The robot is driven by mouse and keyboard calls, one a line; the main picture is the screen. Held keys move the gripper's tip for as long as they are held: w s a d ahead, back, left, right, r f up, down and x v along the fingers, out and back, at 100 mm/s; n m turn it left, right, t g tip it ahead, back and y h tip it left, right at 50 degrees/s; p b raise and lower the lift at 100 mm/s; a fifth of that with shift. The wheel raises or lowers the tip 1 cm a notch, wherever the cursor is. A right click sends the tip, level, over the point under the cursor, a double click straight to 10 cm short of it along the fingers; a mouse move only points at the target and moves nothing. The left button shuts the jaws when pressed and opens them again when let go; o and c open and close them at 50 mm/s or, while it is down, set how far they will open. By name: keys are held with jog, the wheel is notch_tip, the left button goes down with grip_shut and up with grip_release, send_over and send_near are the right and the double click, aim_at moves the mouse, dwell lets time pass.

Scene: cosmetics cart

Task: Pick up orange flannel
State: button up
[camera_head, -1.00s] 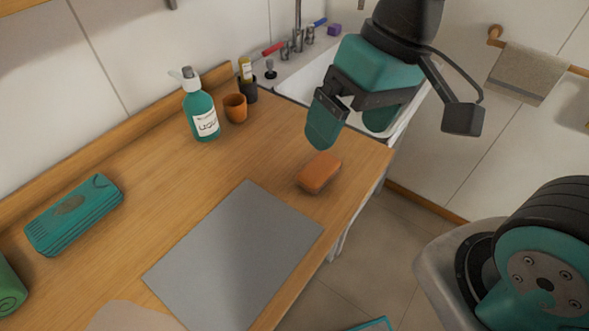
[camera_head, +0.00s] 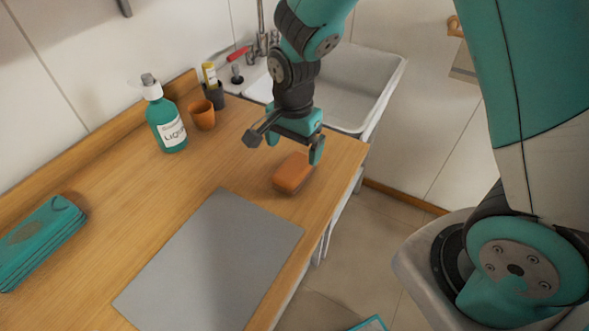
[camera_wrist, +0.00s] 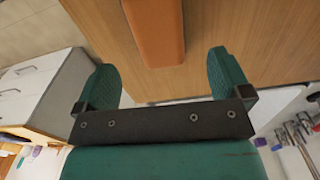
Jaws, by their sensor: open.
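The orange flannel (camera_head: 292,173) looks like a small rounded orange block. It lies on the wooden counter near its right edge, beyond the grey mat. My gripper (camera_head: 298,150) is just behind and above it in the head view, fingers pointing down. In the wrist view the flannel (camera_wrist: 155,30) shows at the top centre, ahead of and between the two teal fingers of my gripper (camera_wrist: 172,75). The fingers are wide apart with nothing between the tips. Whether a finger touches the flannel cannot be told.
A grey mat (camera_head: 210,262) lies flat in front of the flannel. A teal soap bottle (camera_head: 168,128), an orange cup (camera_head: 202,115) and a dark holder (camera_head: 214,95) stand at the back. A teal case (camera_head: 38,245) lies left. The sink (camera_head: 350,85) adjoins behind.

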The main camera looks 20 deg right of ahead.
aim_at(294, 167)
notch_tip(294, 167, down, 7)
jog(key=shift+s+f+p, duration=0.15)
jog(key=shift+f+p, duration=0.05)
jog(key=shift+p, duration=0.65)
jog(key=shift+c, duration=0.3)
jog(key=c, duration=1)
